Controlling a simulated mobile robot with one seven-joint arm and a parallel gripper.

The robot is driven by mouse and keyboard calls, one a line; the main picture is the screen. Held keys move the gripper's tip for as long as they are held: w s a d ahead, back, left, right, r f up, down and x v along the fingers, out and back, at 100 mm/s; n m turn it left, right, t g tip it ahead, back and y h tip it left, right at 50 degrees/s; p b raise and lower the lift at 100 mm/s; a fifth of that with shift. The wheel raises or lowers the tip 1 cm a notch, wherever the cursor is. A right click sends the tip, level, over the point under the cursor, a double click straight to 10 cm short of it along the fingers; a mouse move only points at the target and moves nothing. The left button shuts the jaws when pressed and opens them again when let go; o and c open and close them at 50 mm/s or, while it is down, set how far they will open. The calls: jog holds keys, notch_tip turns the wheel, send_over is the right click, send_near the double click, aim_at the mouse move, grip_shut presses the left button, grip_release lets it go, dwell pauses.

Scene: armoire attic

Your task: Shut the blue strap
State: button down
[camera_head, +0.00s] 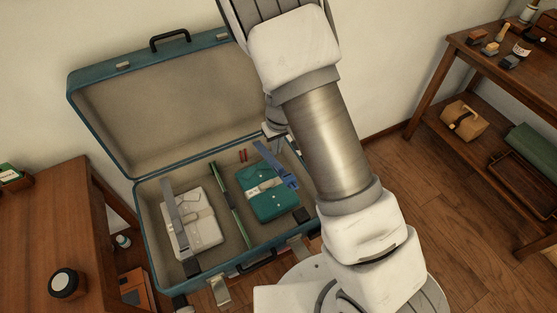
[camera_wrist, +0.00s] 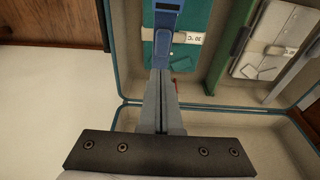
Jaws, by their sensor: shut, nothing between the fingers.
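The blue strap (camera_head: 274,165) runs over the teal pouch (camera_head: 268,204) in the right part of the open suitcase (camera_head: 240,268). It looks raised at its far end, but its exact tilt is unclear. In the wrist view the blue strap (camera_wrist: 166,14) runs from the top edge toward my fingertips, over the pouch (camera_wrist: 185,58) and its pale label band. My gripper (camera_wrist: 161,74) is shut and empty, its tips overlapping the strap's near end in the picture; contact cannot be told. In the head view my arm hides most of the gripper.
A grey strap (camera_head: 173,209) crosses a pale grey case (camera_head: 205,232) in the suitcase's left part. A green rod (camera_head: 228,190) lies between case and pouch. The open lid (camera_head: 165,105) leans near the wall. Wooden tables stand left (camera_head: 50,215) and right (camera_head: 500,66).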

aim_at(282, 172)
jog(key=shift+s+d+f+b, duration=0.15)
jog(key=shift+s+f+b, duration=0.15)
jog(key=shift+f, duration=0.6)
jog(key=shift+s+d+f+b, duration=0.1)
jog(key=shift+s+f+b, duration=0.15)
jog(key=shift+f, duration=0.65)
jog(key=shift+f, duration=0.1)
jog(key=f+b, duration=0.2)
jog(key=s+f+b, duration=0.1)
jog(key=f+b, duration=0.1)
jog(key=b, duration=0.1)
jog(key=s+d+f+b, duration=0.1)
jog(key=f+b, duration=0.1)
jog(key=shift+s+f+b, duration=0.15)
jog(key=shift+s+b, duration=0.05)
jog(key=shift+b, duration=0.2)
jog(key=shift+s+f, duration=0.1)
jog(key=shift+s, duration=0.05)
jog(key=shift+s+f, duration=0.1)
jog(key=shift+d, duration=0.1)
